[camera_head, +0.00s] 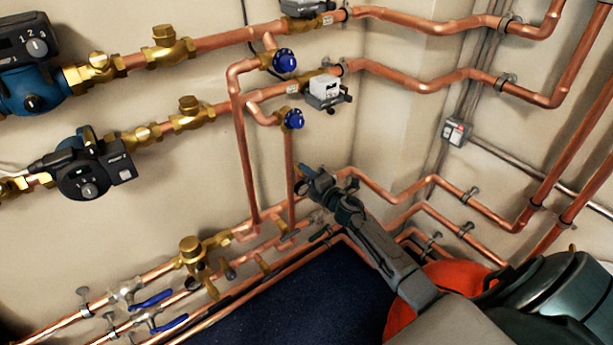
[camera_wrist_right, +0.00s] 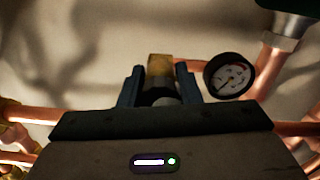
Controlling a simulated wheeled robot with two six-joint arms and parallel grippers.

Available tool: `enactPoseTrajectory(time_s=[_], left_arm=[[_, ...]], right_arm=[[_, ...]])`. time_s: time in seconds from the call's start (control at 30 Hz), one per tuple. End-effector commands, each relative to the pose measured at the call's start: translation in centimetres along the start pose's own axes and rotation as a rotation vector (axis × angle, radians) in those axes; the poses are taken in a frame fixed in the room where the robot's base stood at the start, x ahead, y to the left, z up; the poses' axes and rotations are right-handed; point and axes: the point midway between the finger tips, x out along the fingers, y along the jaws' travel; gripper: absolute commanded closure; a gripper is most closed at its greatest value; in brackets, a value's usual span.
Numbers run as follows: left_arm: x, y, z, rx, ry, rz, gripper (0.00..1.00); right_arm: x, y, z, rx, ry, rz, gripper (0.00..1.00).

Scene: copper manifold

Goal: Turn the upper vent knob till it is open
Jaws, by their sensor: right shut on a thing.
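My right gripper (camera_head: 312,180) reaches in from the lower right of the head view, up to the wall just above the lower copper pipes. In the right wrist view its two fingers (camera_wrist_right: 160,92) are shut on a small grey and brass part. I take it for a vent knob (camera_wrist_right: 160,98), with a brass body (camera_wrist_right: 160,68) beyond it. The fingers hide most of the knob, so its turned position does not show. In the head view the gripper covers this spot. My left gripper is not in view.
A round pressure gauge (camera_wrist_right: 229,76) sits close right of the fingers. Copper pipes (camera_head: 400,212) run beside the gripper. Two blue knobs (camera_head: 284,61) (camera_head: 293,119) are above it. Blue-handled valves (camera_head: 151,299) are at lower left, and pumps (camera_head: 84,168) are at left.

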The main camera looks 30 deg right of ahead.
Motion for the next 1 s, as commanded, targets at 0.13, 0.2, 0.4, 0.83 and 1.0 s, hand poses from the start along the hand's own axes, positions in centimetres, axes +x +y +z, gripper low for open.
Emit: enactPoseTrajectory(time_s=[0.13, 0.2, 0.4, 0.83, 1.0], left_arm=[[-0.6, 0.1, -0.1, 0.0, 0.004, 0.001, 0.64], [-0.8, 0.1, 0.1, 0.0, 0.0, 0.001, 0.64], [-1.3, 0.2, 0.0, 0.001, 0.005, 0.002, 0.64], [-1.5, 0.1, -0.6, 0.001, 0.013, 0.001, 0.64], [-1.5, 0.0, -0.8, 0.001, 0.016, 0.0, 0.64]], right_arm=[[-0.1, -0.2, -0.1, -0.078, 0.001, -0.002, 0.92], [-0.1, -0.2, -0.1, -0.106, 0.002, -0.002, 0.92], [-0.1, -0.2, -0.1, -0.156, 0.002, -0.002, 0.92], [-0.1, -0.2, -0.1, -0.171, 0.002, -0.003, 0.92], [-0.1, -0.2, -0.1, -0.17, 0.002, -0.003, 0.5]])
